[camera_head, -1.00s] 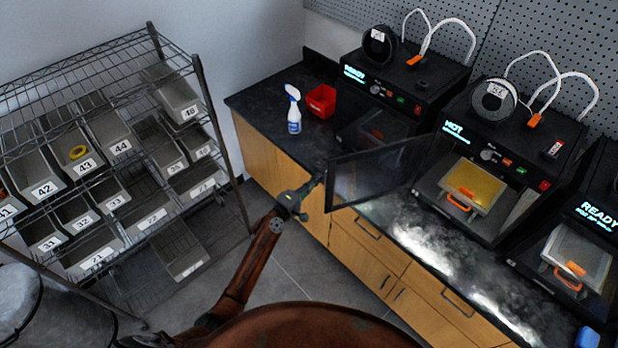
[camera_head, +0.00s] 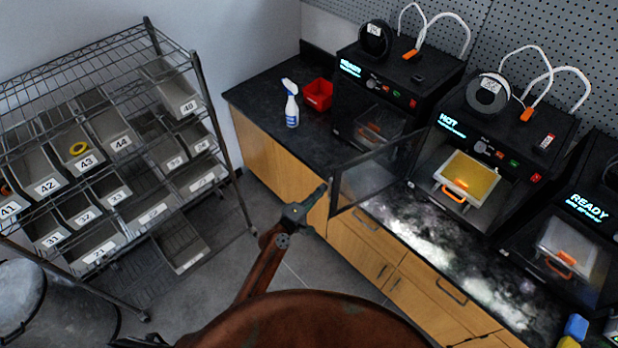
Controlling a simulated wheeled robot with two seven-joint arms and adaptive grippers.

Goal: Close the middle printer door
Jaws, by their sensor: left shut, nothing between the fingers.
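The middle printer (camera_head: 462,127) is black and its screen reads HOT. Its dark see-through door (camera_head: 378,172) stands open, swung out to the left over the counter's front edge. Inside the printer is a yellow plate (camera_head: 470,176) with an orange handle. My left gripper (camera_head: 322,190) is shut and empty, just left of the door's free edge; I cannot tell whether it touches. My right gripper is not in view.
Printers stand on the left (camera_head: 378,80) and right (camera_head: 562,245) of the middle one. A spray bottle (camera_head: 291,108) and red bin (camera_head: 318,94) stand on the black counter. A wire shelf (camera_head: 196,75) with grey bins is at left, with floor between.

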